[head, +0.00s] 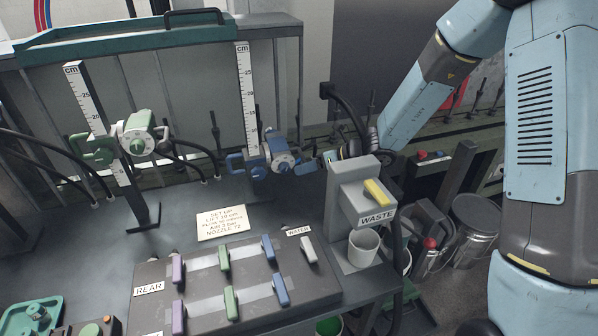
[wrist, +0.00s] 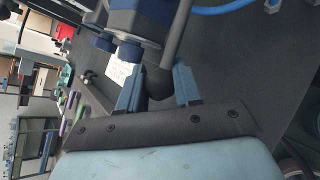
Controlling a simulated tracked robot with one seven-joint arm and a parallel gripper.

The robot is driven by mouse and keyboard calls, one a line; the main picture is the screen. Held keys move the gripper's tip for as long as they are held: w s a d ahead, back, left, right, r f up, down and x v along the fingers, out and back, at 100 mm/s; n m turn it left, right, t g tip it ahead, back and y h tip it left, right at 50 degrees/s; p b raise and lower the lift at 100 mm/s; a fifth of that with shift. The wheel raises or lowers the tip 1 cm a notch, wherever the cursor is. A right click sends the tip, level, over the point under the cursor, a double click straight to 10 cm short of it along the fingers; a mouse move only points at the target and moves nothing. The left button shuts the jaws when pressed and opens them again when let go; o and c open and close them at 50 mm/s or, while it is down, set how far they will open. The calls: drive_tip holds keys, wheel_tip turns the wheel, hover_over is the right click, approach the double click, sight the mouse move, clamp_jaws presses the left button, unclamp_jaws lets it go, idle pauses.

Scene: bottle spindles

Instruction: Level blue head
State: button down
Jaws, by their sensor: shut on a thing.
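The blue head (head: 277,150) sits on the right column, low beside its cm scale (head: 246,95), with a pale round dial facing forward. I cannot tell its exact tilt. In the wrist view the blue head (wrist: 135,22) fills the top, and a grey bar (wrist: 178,32) runs down from it to a dark rounded knob (wrist: 158,84). My gripper (wrist: 157,86) is shut on this dark knob, one blue finger on each side. In the head view my gripper (head: 308,167) is at the right of the blue head, partly hidden by the waste unit.
A green head (head: 139,134) is on the left column. The waste unit (head: 358,192) with a yellow lever stands right in front of my gripper. A panel of coloured levers (head: 232,284) and a set-up card (head: 222,222) lie in front. Black hoses hang behind.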

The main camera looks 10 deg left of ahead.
drive_tip(key=shift+s+a+r, duration=0.1)
drive_tip(key=shift+s+r, duration=0.05)
drive_tip(key=shift+r, duration=0.35)
idle(0.4)
drive_tip(key=c, duration=0.8)
unclamp_jaws()
drive_tip(key=shift+d+r, duration=0.2)
drive_tip(key=shift+d, duration=0.35)
drive_tip(key=v, duration=1.2)
drive_tip(key=shift+d+r, duration=0.15)
drive_tip(key=shift+d, duration=0.15)
